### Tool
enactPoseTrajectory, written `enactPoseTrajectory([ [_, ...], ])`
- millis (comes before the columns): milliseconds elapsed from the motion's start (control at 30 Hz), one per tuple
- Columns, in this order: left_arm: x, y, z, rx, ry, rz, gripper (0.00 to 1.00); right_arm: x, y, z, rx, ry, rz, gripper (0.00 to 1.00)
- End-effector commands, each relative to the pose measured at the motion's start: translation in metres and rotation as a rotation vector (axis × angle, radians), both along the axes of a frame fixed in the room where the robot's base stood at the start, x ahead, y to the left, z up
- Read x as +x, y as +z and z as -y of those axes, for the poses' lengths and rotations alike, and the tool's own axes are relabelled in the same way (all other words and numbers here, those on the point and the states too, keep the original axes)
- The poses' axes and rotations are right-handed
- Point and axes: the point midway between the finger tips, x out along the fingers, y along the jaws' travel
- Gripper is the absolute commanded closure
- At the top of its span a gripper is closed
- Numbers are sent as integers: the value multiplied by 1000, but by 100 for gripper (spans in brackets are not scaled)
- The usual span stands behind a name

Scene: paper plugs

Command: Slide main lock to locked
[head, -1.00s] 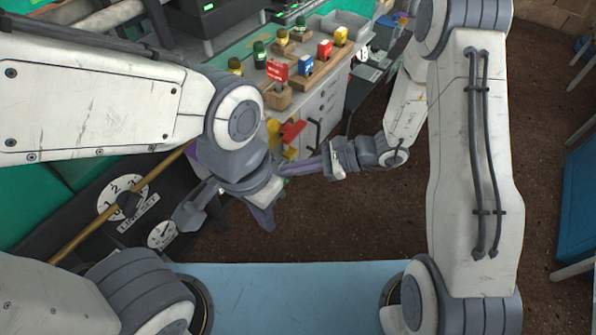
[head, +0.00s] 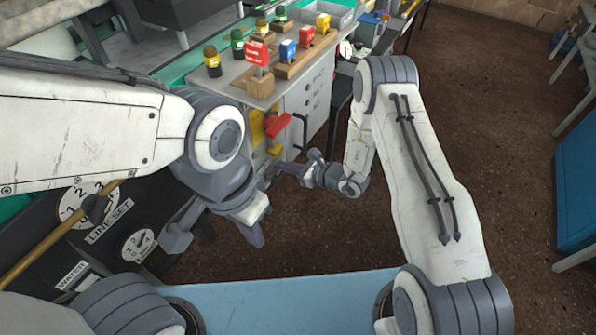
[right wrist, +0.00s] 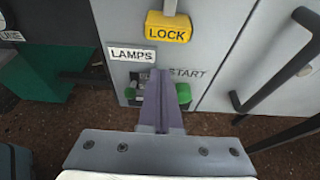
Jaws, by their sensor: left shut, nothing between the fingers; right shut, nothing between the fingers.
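A yellow tab marked LOCK (right wrist: 168,27) hangs below a metal stem on the grey cabinet front in the right wrist view. Its full slide is out of frame. In the head view a red handle (head: 279,124) and yellow parts (head: 257,127) show on the cabinet front; their lettering is unreadable. My right gripper (right wrist: 161,75) is shut and empty. Its tips lie below the LOCK tab, in front of a partly covered START label. It also shows beside the cabinet front in the head view (head: 278,170). My left gripper (head: 256,236) is shut and empty, lower down, away from the lock.
Green knobs (right wrist: 183,93) flank my right fingertips, below a LAMPS label (right wrist: 132,54). A black bar handle (right wrist: 290,65) stands out at the right. Colored plugs in wooden blocks stand on the cabinet top (head: 232,86). A black dial panel (head: 112,237) is at the left.

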Motion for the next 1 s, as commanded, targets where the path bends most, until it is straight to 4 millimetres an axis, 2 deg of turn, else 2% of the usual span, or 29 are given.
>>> enactPoseTrajectory([
  [33, 0, 2, 0, 0, 0, 0, 100, 1, 15, 3, 1, -4, 6, 100],
  [200, 0, 2, 0, 0, 0, 0, 100, 0, 33, 3, 0, -3, 3, 100],
  [667, 0, 3, 0, 0, 0, 0, 100, 0, 39, 3, -1, -3, 1, 100],
  [900, 0, 23, 0, 0, 0, 0, 100, 0, 68, 3, 0, -3, 3, 100],
  [1000, 0, 25, 0, 0, 0, 0, 100, 0, 72, 3, 2, -3, 4, 100],
])
